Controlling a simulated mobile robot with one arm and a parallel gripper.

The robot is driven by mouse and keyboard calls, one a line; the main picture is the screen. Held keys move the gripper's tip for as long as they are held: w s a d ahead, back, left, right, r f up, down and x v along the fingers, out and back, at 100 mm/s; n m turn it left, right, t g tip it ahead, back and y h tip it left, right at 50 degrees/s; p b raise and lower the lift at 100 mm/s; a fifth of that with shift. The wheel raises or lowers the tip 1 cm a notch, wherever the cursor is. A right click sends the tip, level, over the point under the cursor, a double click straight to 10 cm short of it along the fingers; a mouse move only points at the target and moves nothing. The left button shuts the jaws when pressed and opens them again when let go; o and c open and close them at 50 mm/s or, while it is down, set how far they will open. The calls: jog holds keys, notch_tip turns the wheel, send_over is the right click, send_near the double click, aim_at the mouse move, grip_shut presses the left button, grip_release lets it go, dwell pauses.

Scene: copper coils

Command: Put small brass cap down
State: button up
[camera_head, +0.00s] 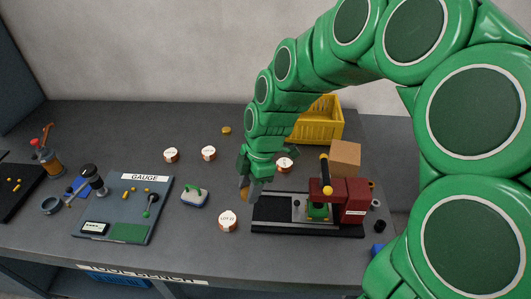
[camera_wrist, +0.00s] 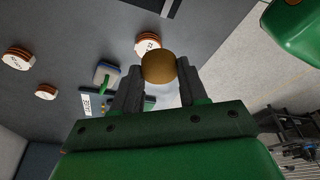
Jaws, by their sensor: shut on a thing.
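My gripper (camera_head: 246,184) is shut on a small brass cap. The cap (camera_wrist: 159,67) shows as a brown-gold round piece between the two dark fingertips in the wrist view. In the head view the fingers point down above the dark bench, left of the red press, and the cap (camera_head: 244,195) shows only partly at the fingertips. I cannot tell exactly how high it is above the bench. Another small brass-coloured round piece (camera_head: 226,130) lies on the bench further back.
Several labelled copper coils, one (camera_head: 228,221) just in front of my gripper, stand on the bench. The red press (camera_head: 344,196) is to the right, the gauge board (camera_head: 122,206) to the left. A yellow crate (camera_head: 322,122) and cardboard box (camera_head: 345,157) stand behind. The back left is clear.

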jog(key=w+d+m+t, duration=0.1)
jog(key=w+d+m, duration=0.35)
jog(key=w, duration=0.55)
jog(key=w+d+m+t, duration=0.25)
jog(key=w+m, duration=0.35)
jog(key=w, duration=0.3)
jog(key=m+t+h, duration=0.1)
jog(key=m, duration=0.8)
send_over(303, 116)
jog(key=s, duration=0.6)
jog(key=shift+s+d+f+x, duration=0.1)
jog(key=shift+s+x, duration=0.15)
jog(key=shift+x, duration=1)
jog(key=shift+s+d+f+x, duration=0.1)
jog(key=shift+s+x, duration=0.2)
jog(key=shift+x, duration=0.95)
jog(key=shift+s+f+x, duration=0.1)
jog(key=shift+s+x, duration=0.15)
jog(key=shift+x, duration=1)
jog(key=shift+w+f, duration=0.3)
jog(key=shift+f, duration=1.5)
jog(key=shift+f, duration=0.1)
